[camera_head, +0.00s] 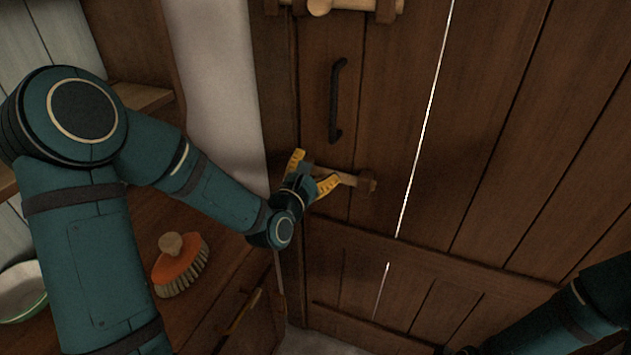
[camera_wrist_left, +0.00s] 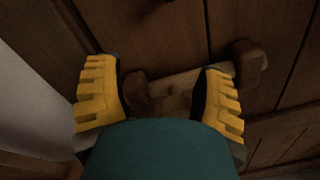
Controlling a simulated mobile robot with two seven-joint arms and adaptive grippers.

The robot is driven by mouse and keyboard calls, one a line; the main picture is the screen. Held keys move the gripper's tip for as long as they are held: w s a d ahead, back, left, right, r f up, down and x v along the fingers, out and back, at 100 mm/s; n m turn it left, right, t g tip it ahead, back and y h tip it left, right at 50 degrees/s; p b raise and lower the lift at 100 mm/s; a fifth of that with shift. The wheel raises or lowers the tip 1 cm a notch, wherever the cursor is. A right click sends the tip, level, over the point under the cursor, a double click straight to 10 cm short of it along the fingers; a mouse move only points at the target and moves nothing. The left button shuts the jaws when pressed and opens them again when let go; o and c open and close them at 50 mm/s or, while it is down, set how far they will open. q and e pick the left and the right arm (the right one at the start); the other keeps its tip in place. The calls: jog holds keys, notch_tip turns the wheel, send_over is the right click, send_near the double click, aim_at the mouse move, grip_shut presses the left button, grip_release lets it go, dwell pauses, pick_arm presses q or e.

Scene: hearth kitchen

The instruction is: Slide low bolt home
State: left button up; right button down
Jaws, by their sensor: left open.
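The low bolt (camera_head: 347,178) is a pale wooden bar lying across the brown plank door (camera_head: 400,120). Its right end sits at a darker wooden bracket (camera_head: 368,184). My left gripper (camera_head: 313,173) is open at the bolt's left part, its yellow fingers spread. In the left wrist view the bolt (camera_wrist_left: 190,82) runs between and behind the two fingers (camera_wrist_left: 160,97), with a small knob (camera_wrist_left: 178,101) between them. One bracket (camera_wrist_left: 250,62) is right of the fingers and another (camera_wrist_left: 137,92) is beside the left finger. I cannot tell whether the fingers touch the bolt.
An upper bolt (camera_head: 320,7) and a black handle (camera_head: 338,100) are higher on the door. An orange brush (camera_head: 180,265) lies on the wooden counter at the left, near a pale bowl (camera_head: 22,290). My right arm enters at the lower right; its gripper is out of sight.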

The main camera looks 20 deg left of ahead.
pick_arm(q)
notch_tip(320, 180, up, 5)
jog(key=shift+r, duration=0.1)
dwell(0.7)
